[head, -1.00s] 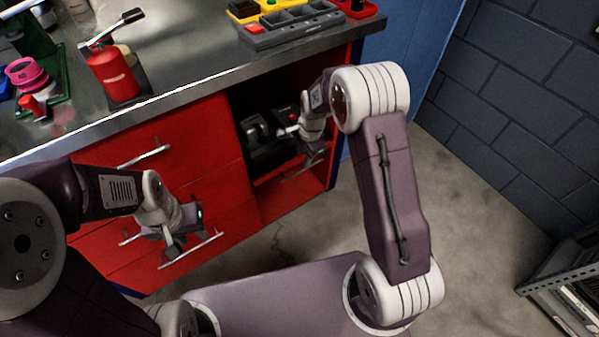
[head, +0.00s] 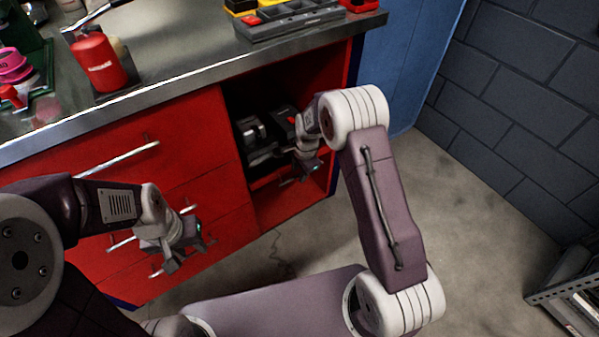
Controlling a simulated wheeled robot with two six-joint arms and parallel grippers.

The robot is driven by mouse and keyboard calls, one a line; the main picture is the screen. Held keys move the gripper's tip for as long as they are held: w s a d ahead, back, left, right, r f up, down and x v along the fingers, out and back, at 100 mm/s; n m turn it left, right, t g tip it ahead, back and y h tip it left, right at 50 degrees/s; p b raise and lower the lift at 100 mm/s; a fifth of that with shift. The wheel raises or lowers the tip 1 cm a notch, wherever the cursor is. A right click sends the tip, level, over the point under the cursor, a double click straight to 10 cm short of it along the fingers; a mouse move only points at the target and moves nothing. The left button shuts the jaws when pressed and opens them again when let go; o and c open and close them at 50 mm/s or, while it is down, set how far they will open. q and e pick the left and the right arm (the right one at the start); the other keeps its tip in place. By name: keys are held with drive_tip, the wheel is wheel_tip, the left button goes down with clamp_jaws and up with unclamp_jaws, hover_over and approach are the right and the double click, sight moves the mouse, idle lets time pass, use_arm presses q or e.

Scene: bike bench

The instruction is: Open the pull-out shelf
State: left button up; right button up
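The pull-out shelf (head: 268,178) sits low in the dark open bay of the red bench cabinet, with dark items on it. A short grey handle (head: 289,182) shows at its front, partly hidden by my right gripper. My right gripper (head: 304,173) is in front of the bay, right at the handle; its fingers are small and dark, so I cannot tell whether they touch or grip it. My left gripper (head: 184,258) is in front of the red drawers at the left, apart from the shelf, with its fingers apart and empty.
Red drawers with bar handles (head: 118,158) fill the cabinet left of the bay. A red bottle (head: 98,62) and a grey organiser tray (head: 290,24) stand on the metal bench top. Concrete floor is clear at right, before a metal rack (head: 570,290).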

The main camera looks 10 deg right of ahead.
clamp_jaws()
idle(1.3)
